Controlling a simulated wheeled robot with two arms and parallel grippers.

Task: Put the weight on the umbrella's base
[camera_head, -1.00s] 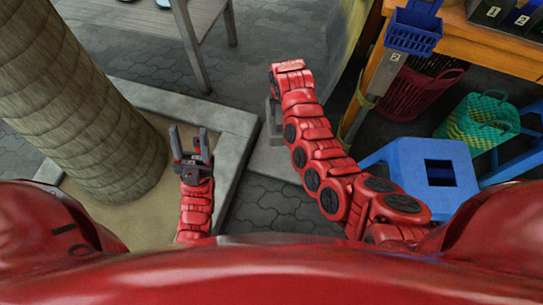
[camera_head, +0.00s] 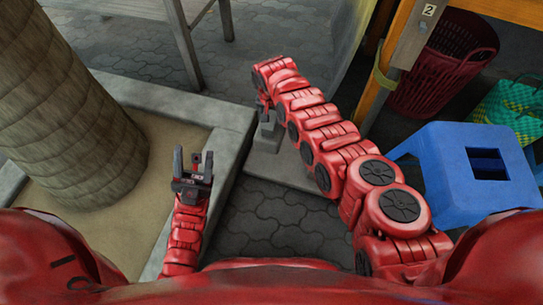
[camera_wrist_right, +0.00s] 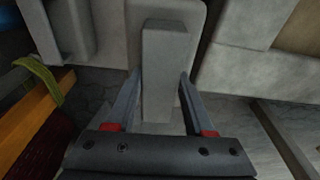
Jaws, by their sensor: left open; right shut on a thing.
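My right gripper (camera_head: 264,108) is shut on a grey concrete-like weight (camera_head: 268,131). In the right wrist view the weight's long narrow upper part (camera_wrist_right: 165,85) lies between the two fingers, with a wider pale block around its far end. In the head view the weight is over or on a flat grey slab (camera_head: 287,174), which looks like the umbrella's base. I cannot tell whether they touch. The umbrella itself is not clearly shown.
A concrete curb (camera_head: 222,165) borders the sand, where a thick trunk (camera_head: 70,110) stands at left. At right are a blue stool (camera_head: 470,165), a dark red basket (camera_head: 445,65), a green basket (camera_head: 512,105) and a wooden table (camera_head: 405,40). Paving is clear in front of the slab.

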